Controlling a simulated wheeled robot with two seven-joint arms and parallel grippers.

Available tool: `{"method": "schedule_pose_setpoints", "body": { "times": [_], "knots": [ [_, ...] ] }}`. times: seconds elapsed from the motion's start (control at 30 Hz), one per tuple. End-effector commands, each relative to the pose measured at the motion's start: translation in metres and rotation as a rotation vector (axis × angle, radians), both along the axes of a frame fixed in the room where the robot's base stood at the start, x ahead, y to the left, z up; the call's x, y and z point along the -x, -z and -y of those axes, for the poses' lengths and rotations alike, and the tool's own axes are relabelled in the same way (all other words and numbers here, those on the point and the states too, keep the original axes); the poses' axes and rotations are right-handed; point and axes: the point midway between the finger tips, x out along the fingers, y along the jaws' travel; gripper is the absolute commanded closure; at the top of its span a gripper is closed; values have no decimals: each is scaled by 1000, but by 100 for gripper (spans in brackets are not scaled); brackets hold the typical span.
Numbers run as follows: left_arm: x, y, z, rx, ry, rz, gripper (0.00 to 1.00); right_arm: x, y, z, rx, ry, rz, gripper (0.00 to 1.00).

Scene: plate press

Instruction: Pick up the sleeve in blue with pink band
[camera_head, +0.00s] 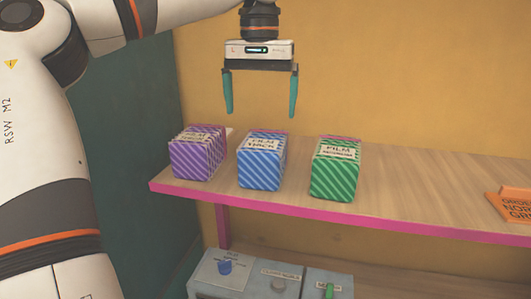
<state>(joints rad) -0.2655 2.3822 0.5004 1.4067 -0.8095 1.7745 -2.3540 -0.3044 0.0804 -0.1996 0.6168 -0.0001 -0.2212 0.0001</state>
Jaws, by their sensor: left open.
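A blue sleeve (261,165) with pale diagonal stripes stands on the shelf, between two other boxes. Its label is partly readable, and a thin pink edge shows along the back of its top. My left gripper (260,110) hangs above it, pointing down, with its two teal fingers wide apart and nothing between them. The fingertips are clear of the box, and a gap shows between them and its top. My right gripper is not in view.
A purple striped box (195,155) stands to the left and a green striped box (336,170) to the right. The wooden shelf (420,185) has a pink front edge and free room on the right.

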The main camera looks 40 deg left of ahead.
Motion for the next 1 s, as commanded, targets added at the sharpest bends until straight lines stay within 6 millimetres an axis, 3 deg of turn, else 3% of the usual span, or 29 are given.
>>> {"method": "schedule_pose_setpoints", "body": {
  "times": [0.1, 0.37, 0.63, 0.97, 1.0],
  "knots": [
    [0, 19, 0, 2, 1, -3, 2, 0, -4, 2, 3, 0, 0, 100],
    [-2, 39, 1, 0, 0, -2, 2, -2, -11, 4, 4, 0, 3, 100],
    [-10, 77, 3, 2, 0, -3, 2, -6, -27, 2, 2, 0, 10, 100],
    [-10, 85, 3, 1, 0, 1, 2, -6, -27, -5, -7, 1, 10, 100],
    [-10, 85, 3, 1, 0, 1, 8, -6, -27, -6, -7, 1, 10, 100]
  ]
}}
